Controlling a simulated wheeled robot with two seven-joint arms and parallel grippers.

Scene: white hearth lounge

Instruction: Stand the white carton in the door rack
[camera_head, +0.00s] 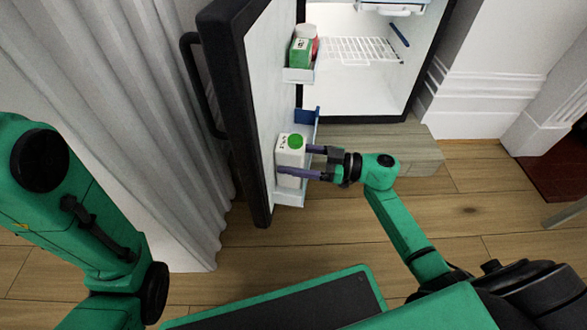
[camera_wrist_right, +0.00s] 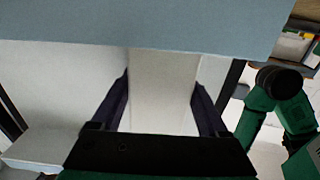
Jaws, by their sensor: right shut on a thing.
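The white carton (camera_head: 289,158) has a green round mark on top and stands about upright at the lower door rack (camera_head: 289,197). My right gripper (camera_head: 294,161) is shut on the carton, with one finger on each side. In the right wrist view the carton (camera_wrist_right: 165,90) fills the space between the two dark fingers (camera_wrist_right: 160,100). A pale blue band, seemingly the rack's wall, crosses the top of that view. Whether the carton's base rests on the rack floor is hidden. My left arm shows at the left, but its gripper is out of view.
The fridge door (camera_head: 246,110) stands open, with a dark handle (camera_head: 195,85) on its outer side. An upper door rack (camera_head: 298,75) holds a green-and-white carton (camera_head: 301,50) and a red item. A wire shelf (camera_head: 362,50) is inside the fridge. A grey curtain hangs left of the door.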

